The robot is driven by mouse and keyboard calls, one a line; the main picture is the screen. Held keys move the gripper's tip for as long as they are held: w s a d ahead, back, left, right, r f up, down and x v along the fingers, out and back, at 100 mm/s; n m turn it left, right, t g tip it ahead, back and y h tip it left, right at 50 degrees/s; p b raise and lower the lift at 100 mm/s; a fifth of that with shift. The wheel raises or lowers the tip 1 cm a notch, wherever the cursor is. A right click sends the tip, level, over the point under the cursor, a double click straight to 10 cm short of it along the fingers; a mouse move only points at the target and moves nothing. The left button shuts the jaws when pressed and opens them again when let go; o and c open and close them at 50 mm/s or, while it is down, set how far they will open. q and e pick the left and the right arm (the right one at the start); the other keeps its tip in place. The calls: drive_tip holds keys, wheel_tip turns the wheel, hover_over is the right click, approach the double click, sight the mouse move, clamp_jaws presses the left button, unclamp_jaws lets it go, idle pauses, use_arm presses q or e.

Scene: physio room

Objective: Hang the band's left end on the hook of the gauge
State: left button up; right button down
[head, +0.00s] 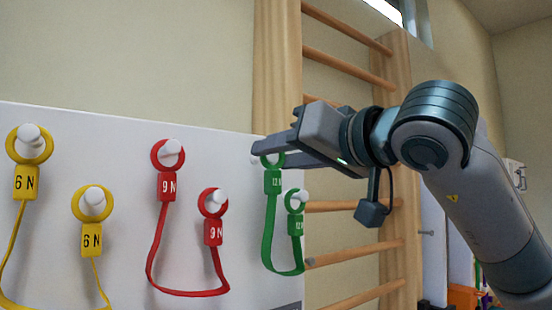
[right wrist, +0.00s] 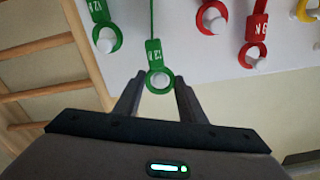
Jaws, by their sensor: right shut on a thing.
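The green 12 N band (head: 268,235) hangs in a loop on the white board. Its left end (head: 272,182) is a ring with a label, and its right end (head: 296,206) hangs lower on its own white peg. My right gripper (head: 262,152) reaches in from the right and is shut on the left end's ring. In the right wrist view the ring (right wrist: 159,87) sits between the fingertips of the gripper (right wrist: 158,92), still around its white peg. The gauge and its hook do not show. My left gripper is not in view.
A red 9 N band (head: 186,293) and a yellow 6 N band (head: 15,250) hang on pegs of the white board (head: 125,140) to the left. Wooden wall bars (head: 345,207) stand just right of the board, behind my right arm.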

drive_tip(key=shift+s+d, duration=0.25)
drive_tip(key=shift+s, duration=0.1)
drive_tip(key=shift+s, duration=0.1)
drive_tip(key=shift+s+d+b, duration=0.3)
drive_tip(key=shift+s+b, duration=0.05)
drive_tip(key=shift+s+d+b, duration=0.4)
drive_tip(key=shift+s+d, duration=0.05)
drive_tip(key=shift+s, duration=0.1)
drive_tip(key=shift+v, duration=0.85)
drive_tip(key=shift+w+a, duration=0.15)
drive_tip(key=shift+w, duration=0.05)
